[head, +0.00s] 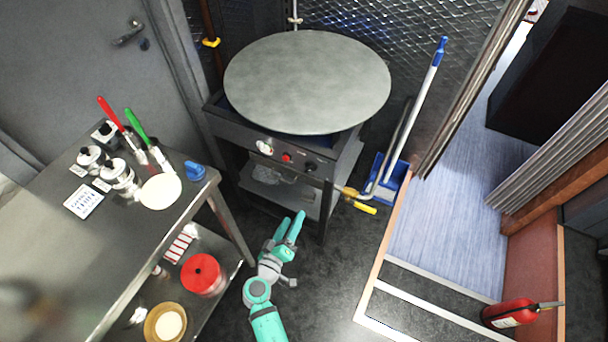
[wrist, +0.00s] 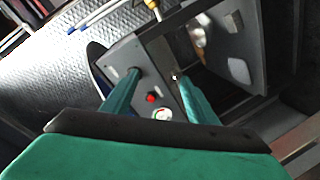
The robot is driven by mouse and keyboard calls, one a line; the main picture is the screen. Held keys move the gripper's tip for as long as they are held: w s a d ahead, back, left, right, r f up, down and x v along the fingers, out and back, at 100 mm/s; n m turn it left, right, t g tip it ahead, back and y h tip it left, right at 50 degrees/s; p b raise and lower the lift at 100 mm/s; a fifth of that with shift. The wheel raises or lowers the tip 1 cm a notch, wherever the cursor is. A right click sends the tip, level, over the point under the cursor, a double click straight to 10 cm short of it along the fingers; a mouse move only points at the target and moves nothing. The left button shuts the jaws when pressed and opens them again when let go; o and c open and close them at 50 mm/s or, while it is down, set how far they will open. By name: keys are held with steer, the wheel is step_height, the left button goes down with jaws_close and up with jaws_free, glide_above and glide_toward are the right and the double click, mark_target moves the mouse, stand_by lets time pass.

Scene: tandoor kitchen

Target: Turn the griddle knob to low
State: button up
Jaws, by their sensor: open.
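The griddle (head: 307,80) is a large round grey plate on a dark metal stand. Its front panel (head: 232,126) carries a white dial (head: 264,147), a red light or button (head: 287,157) and a small black knob (head: 310,166). My gripper (head: 294,217) is open and empty, below and in front of the panel, apart from it. In the wrist view, the open fingers (wrist: 157,76) point towards the panel. The red piece (wrist: 151,98) and white dial (wrist: 162,114) show between them. The left finger covers part of the panel near the black knob, whose setting is too small to read.
A yellow-handled valve (head: 362,207) juts out right of the stand. A broom and blue dustpan (head: 392,180) lean there. A fire extinguisher (head: 510,312) is at lower right.

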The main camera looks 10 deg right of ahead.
mark_target(307, 171)
steer(key=w+r+t+h, duration=0.1)
steer(key=w+r+h, duration=0.2)
steer(key=w+r, duration=0.3)
steer(key=shift+m, duration=0.3)
steer(key=x, duration=1)
steer(key=shift+w+d+f, duration=0.1)
steer(key=shift+d+f, duration=0.15)
steer(key=shift+d, duration=0.1)
steer(key=c, duration=1.1)
steer(key=shift+o, duration=0.2)
steer(key=n, duration=0.7)
steer(key=shift+f, duration=0.2)
steer(key=n, duration=0.7)
steer(key=shift+f, duration=0.15)
